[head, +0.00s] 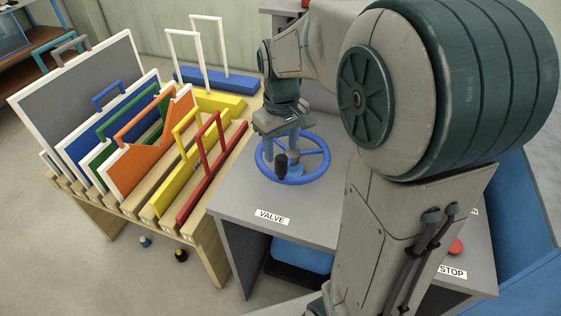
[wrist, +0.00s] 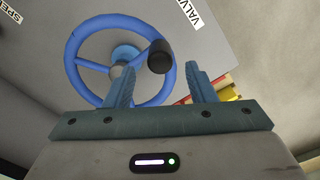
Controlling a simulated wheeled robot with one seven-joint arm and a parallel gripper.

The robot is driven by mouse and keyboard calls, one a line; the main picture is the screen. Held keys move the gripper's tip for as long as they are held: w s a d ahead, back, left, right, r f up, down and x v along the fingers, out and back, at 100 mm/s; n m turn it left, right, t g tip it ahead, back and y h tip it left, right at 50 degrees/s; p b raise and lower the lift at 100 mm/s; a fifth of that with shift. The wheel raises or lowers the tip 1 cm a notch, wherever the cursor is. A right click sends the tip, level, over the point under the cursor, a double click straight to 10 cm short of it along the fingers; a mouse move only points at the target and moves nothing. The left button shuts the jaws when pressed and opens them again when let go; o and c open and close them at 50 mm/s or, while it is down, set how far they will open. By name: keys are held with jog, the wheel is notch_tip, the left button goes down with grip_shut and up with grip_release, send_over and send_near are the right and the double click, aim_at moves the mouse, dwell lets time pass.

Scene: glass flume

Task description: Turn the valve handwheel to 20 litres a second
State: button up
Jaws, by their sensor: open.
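The blue valve handwheel (head: 314,171) lies flat on top of a grey console, behind the VALVE label (head: 272,217). A black knob (head: 281,166) stands up from its rim on the near left side. My gripper (head: 281,150) is over the wheel's left part, close to the knob. In the wrist view the wheel (wrist: 73,45) fills the upper left, and the knob (wrist: 160,57) sits just beyond and between the two blue fingers of my gripper (wrist: 158,75). The fingers are apart and hold nothing. I see no flow reading in either view.
A wooden rack (head: 212,235) with several coloured framed panels stands left of the console. A red button (head: 456,247) by a STOP label is at the console's right front, partly behind my arm. Two small objects (head: 145,242) lie on the floor below the rack.

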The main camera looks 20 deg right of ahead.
aim_at(281, 157)
notch_tip(281, 157, down, 6)
jog(key=shift+f, duration=0.1)
grip_shut()
